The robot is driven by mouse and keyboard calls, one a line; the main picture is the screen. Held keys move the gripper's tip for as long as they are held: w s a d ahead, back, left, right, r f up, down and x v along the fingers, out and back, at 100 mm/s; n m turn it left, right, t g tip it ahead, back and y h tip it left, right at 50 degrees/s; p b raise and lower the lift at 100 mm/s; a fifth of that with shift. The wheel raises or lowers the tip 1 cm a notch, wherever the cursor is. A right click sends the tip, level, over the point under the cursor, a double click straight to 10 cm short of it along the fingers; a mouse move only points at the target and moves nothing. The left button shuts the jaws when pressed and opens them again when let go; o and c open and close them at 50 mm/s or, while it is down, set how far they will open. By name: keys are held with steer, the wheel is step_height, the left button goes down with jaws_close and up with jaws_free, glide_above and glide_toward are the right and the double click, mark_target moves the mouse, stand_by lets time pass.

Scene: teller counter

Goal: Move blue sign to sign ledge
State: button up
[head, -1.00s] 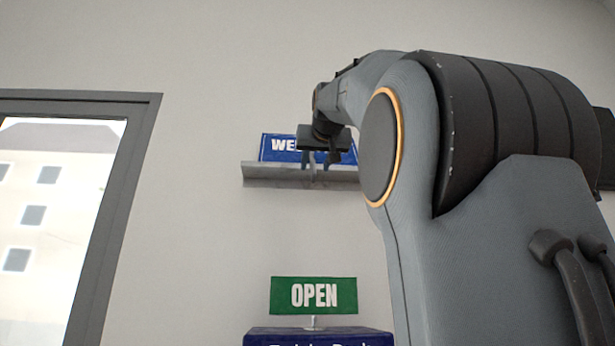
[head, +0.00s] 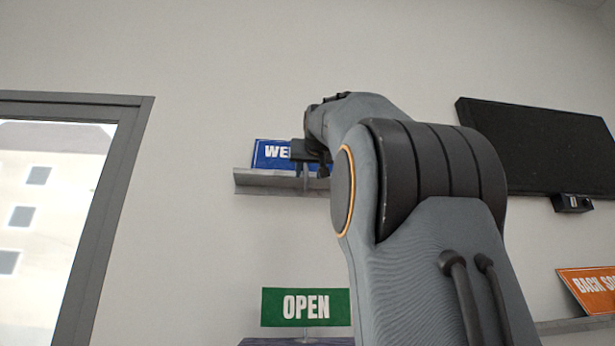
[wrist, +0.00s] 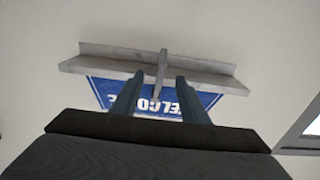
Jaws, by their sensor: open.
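The blue sign (head: 269,153), with white lettering that reads as "WELCOME" where it shows, stands on the grey sign ledge (head: 258,182) on the wall. In the wrist view the sign (wrist: 103,90) appears upside down below the ledge (wrist: 205,77). My gripper (head: 309,170) is in front of the sign's middle and right part and hides much of it. In the wrist view my gripper (wrist: 160,84) is open, one finger on each side of a thin grey upright piece (wrist: 161,66). The fingers look apart from that piece. I cannot tell whether it belongs to the sign or the ledge.
A green OPEN sign (head: 305,307) stands below the ledge. A dark screen (head: 535,148) is on the wall at right, with an orange sign (head: 592,289) below it. A framed window (head: 135,150) is at left. The wall between window and ledge is bare.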

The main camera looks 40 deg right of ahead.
mark_target(307, 171)
steer(key=shift+x, duration=2.65)
steer(key=shift+c, duration=0.5)
jaws_close()
steer(key=shift+w+r, duration=0.1)
steer(key=shift+r, duration=0.05)
steer(key=shift+r, duration=0.75)
steer(key=shift+r, duration=0.15)
steer(key=shift+a+r, duration=0.1)
